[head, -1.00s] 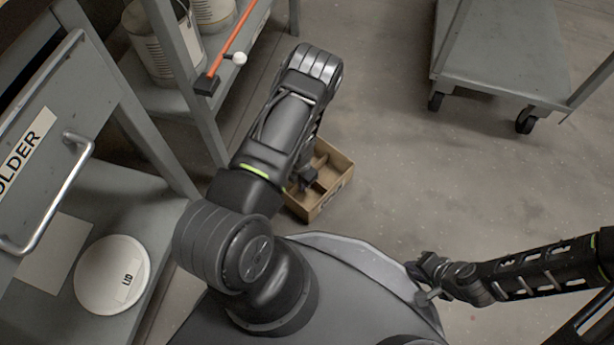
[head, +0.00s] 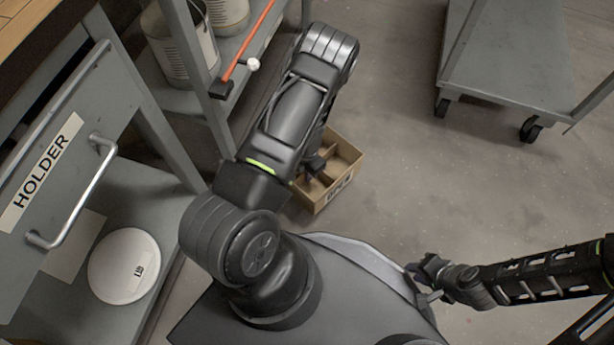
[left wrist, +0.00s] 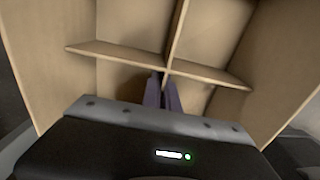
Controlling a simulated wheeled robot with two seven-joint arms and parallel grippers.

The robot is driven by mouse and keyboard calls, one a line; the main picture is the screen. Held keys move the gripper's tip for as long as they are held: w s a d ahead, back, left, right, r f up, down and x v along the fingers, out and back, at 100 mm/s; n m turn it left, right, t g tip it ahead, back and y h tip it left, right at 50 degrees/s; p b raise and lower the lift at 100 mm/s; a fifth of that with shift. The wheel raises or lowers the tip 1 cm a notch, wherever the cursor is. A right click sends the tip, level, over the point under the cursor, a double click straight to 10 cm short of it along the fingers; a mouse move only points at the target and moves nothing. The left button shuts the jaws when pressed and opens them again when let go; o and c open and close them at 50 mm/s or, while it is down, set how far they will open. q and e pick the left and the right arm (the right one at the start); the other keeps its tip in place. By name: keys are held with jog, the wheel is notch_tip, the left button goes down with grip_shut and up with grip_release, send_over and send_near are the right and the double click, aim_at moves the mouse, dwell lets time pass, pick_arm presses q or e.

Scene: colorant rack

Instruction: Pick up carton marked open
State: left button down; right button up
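The carton (head: 347,164) is an open-topped brown box with crossed dividers, low beside my base in the head view. A partly readable dark mark shows on its front side. Its inner walls and dividers (left wrist: 115,52) fill the left wrist view. My left gripper (head: 316,166) reaches down into it from above. In the left wrist view its two fingers (left wrist: 163,92) are close together at the divider crossing and look shut on a divider, though the contact is partly hidden. My right gripper (head: 424,282) is away to the right, its fingers apart and empty.
A grey cart (head: 510,85) on wheels stands at upper right. At left are a drawer marked HOLDER (head: 42,178) and a white lid (head: 124,266) on a low shelf. Pails (head: 178,45) and an orange rod (head: 248,42) are at upper left. Floor right of the carton is clear.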

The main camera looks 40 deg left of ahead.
pick_arm(q)
notch_tip(320, 180, up, 2)
jog(key=shift+r, duration=0.15)
pick_arm(e)
jog(key=shift+s+r, duration=0.1)
jog(key=shift+r, duration=0.45)
